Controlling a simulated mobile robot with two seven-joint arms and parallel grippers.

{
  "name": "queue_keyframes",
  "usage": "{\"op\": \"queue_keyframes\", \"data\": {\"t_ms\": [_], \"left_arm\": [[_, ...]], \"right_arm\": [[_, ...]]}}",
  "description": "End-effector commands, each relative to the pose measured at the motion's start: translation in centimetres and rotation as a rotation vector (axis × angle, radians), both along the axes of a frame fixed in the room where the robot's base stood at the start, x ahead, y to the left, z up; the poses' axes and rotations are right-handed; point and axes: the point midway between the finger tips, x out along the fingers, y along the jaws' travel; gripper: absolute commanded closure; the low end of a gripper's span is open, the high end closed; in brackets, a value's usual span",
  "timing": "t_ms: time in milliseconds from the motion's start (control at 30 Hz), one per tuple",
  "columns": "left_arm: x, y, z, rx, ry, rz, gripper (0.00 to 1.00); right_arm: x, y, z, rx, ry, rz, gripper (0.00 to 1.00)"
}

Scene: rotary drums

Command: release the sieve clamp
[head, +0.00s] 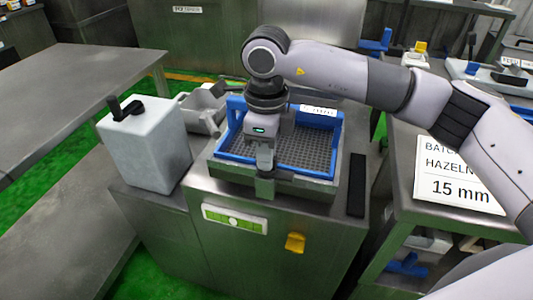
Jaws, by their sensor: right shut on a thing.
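The sieve is a blue-framed tray (331,138) with a dark mesh floor, set on top of a grey metal machine. My right gripper (265,166) reaches down from above at the tray's front edge. It is shut on the sieve clamp (265,188), a grey piece at the middle of that front edge. The fingers and wrist hide part of the clamp and of the mesh, so its exact position is hard to tell. My left gripper is not in view.
A pale box with a black handle (147,147) stands left of the sieve. A grey scoop-like bin (205,109) is behind it. The machine's front has a green-white panel (234,219) and a yellow part (295,243). A labelled sheet (455,178) lies on the right table.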

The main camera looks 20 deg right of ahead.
Motion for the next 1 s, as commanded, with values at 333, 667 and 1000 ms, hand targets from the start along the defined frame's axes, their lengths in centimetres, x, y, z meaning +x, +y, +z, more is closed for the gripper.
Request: {"op": "queue_keyframes", "data": {"t_ms": [333,667,1000], "left_arm": [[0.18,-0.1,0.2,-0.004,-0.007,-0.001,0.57],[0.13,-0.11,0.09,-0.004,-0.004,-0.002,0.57],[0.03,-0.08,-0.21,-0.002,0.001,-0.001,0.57]], "right_arm": [[0.1,-0.01,0.25,0.001,-0.004,-0.054,1.0],[0.11,-0.02,0.26,0.002,-0.005,-0.056,0.82],[0.05,-0.02,0.13,0.0,-0.001,-0.053,0.6]]}}
